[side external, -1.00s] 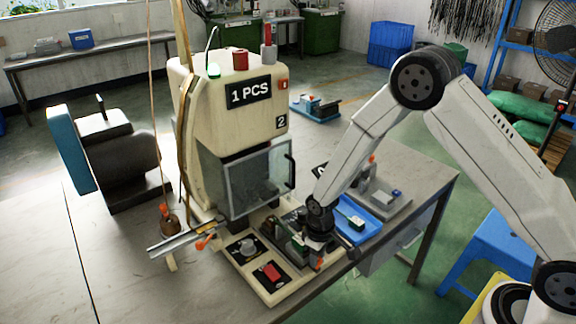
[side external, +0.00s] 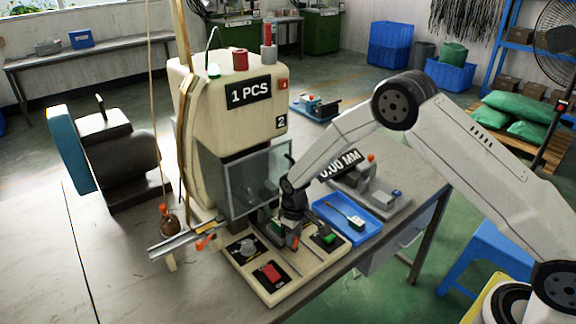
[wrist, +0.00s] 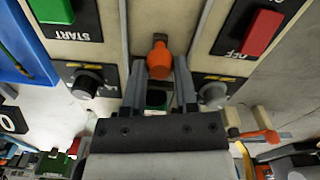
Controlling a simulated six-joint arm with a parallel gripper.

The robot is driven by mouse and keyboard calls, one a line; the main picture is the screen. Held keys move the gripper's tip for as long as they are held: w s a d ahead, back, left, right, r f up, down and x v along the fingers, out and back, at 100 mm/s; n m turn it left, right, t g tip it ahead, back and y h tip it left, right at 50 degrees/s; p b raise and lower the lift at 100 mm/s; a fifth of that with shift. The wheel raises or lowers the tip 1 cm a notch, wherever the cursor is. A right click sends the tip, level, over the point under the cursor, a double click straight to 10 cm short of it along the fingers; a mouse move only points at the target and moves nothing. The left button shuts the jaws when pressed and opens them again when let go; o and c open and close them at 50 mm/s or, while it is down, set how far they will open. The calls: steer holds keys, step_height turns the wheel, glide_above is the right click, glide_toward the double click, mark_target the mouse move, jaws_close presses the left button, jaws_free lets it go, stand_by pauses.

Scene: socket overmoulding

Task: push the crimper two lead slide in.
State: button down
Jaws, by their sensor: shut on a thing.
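The crimper (side external: 205,103) is a cream press marked "1 PCS" and "2", with a clear guard (side external: 240,180) on its front. My gripper (side external: 294,238) is low at the front of the press, beside the guard. In the wrist view my gripper (wrist: 160,75) has its two fingers closed on the sides of the lead slide's orange knob (wrist: 160,62). The knob sits between the control panels, in line with a pale channel. Most of the slide, and whatever it carries, is hidden behind my gripper and fingers.
A red OFF button (wrist: 263,30) and a green START button (wrist: 52,10) flank the channel. A blue tray (side external: 372,226) with a tool and a grey gauge reading "0.00 MM" stand to the right. A small rail (side external: 188,240) is at the left.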

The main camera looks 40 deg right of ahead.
steer(key=shift+w, duration=0.75)
steer(key=shift+c, duration=1.9)
jaws_free()
steer(key=shift+r, duration=0.15)
step_height(320, 180, up, 8)
steer(key=shift+f, duration=0.25)
